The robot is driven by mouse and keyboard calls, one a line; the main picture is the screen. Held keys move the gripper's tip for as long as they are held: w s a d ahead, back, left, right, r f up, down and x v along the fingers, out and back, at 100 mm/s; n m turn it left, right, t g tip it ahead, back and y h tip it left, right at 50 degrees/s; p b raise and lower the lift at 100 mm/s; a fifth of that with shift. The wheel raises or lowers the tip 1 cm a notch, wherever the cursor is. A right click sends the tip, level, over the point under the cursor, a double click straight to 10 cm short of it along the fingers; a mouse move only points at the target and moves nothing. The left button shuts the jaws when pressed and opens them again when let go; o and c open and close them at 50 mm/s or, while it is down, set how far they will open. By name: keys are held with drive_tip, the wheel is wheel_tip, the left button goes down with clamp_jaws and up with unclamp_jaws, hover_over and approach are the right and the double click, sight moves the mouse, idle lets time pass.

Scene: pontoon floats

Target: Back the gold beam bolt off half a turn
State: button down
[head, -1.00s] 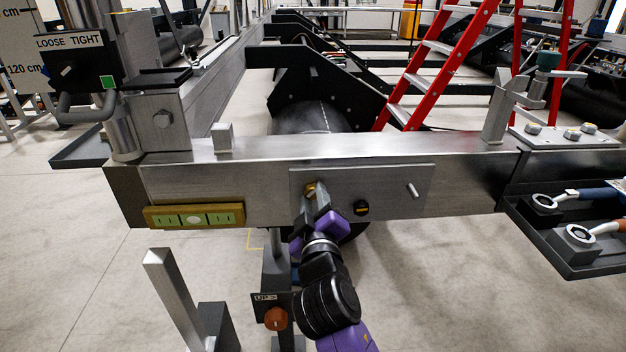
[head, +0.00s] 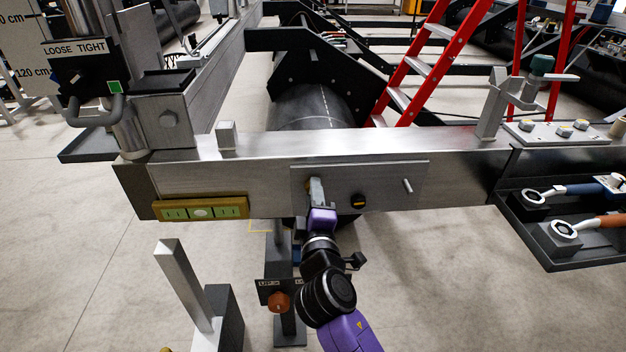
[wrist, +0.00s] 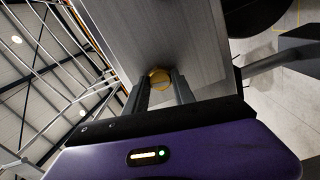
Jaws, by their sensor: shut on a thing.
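The gold beam bolt (wrist: 159,77) shows in the wrist view between the tips of my gripper (wrist: 160,88), against the flat metal plate of the beam. My gripper is shut on it. In the head view my gripper (head: 315,190) reaches up to the plate (head: 385,175) on the front face of the beam (head: 230,172), and its fingers hide nearly all of the bolt. A black knob with a yellow mark (head: 358,201) and a metal pin (head: 407,186) are to the right of my gripper on the plate.
A level with green windows (head: 200,208) is on the beam's left front. A tray (head: 560,247) with wrenches hangs at right. A post with an orange knob (head: 278,302) stands below the beam, close beside my arm. A slanted metal post (head: 183,285) stands at lower left.

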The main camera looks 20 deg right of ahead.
drive_tip(key=shift+f+n+p, duration=0.1)
drive_tip(key=shift+n+p, duration=2.95)
drive_tip(key=shift+n, duration=1.45)
drive_tip(key=n+p, duration=0.1)
drive_tip(key=n, duration=0.1)
drive_tip(key=n+p, duration=0.4)
drive_tip(key=n, duration=0.1)
drive_tip(key=shift+s+r, duration=0.1)
drive_tip(key=shift+r, duration=0.2)
drive_tip(key=c, duration=1.2)
unclamp_jaws()
drive_tip(key=shift+f+b, duration=0.3)
drive_tip(key=shift+o, duration=0.2)
